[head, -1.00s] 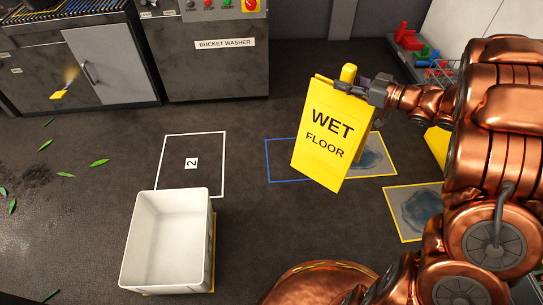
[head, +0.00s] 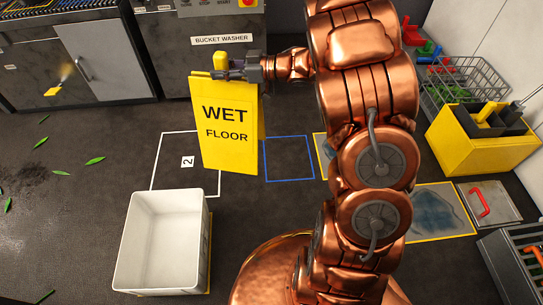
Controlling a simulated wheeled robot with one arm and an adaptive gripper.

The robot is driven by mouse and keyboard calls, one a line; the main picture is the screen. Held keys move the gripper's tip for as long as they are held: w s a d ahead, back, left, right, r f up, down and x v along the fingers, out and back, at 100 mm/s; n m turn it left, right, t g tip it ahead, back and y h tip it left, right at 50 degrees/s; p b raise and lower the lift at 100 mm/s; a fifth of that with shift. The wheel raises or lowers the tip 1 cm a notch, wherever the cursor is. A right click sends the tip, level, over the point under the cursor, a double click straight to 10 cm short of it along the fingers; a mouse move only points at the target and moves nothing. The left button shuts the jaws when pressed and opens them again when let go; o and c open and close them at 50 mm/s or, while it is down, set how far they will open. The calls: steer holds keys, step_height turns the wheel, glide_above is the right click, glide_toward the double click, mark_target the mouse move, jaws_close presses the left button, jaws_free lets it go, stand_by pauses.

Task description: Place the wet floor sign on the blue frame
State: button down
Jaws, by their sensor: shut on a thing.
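The yellow wet floor sign (head: 227,128) hangs from my gripper (head: 222,70) in the head view. My gripper is shut on the sign's top edge. The sign is almost upright, with its lettered face toward the camera, and appears to be held above the floor. The blue frame (head: 290,180) is an outline on the dark floor, just right of the sign in the picture.
A white bin (head: 128,245) stands in front, left of my base. A yellow mop bucket (head: 480,140) and a wire basket (head: 465,82) are at the right. A yellow-edged wet patch (head: 437,212) lies right of my arm. The bucket washer (head: 222,41) stands behind.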

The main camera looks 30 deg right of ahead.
steer(key=shift+w+f, duration=0.15)
steer(key=s+d+f+m+t+h+p, duration=0.1)
steer(key=s+d+f+m+t+h, duration=0.2)
steer(key=s+d+f, duration=0.55)
steer(key=s+d+f+m+t+h+p, duration=0.1)
steer(key=s+d+f+m+t+h, duration=0.2)
steer(key=d+f, duration=1)
steer(key=w+d+f+b, duration=0.2)
steer(key=w, duration=0.5)
steer(key=w+d+f+b, duration=0.2)
steer(key=w+f+b, duration=0.1)
steer(key=w, duration=0.5)
steer(key=shift+d+f+g+h, duration=0.25)
steer(key=shift+g+h, duration=0.05)
steer(key=shift+h, duration=0.1)
steer(key=c, duration=0.8)
jaws_free()
steer(key=shift+f, duration=0.15)
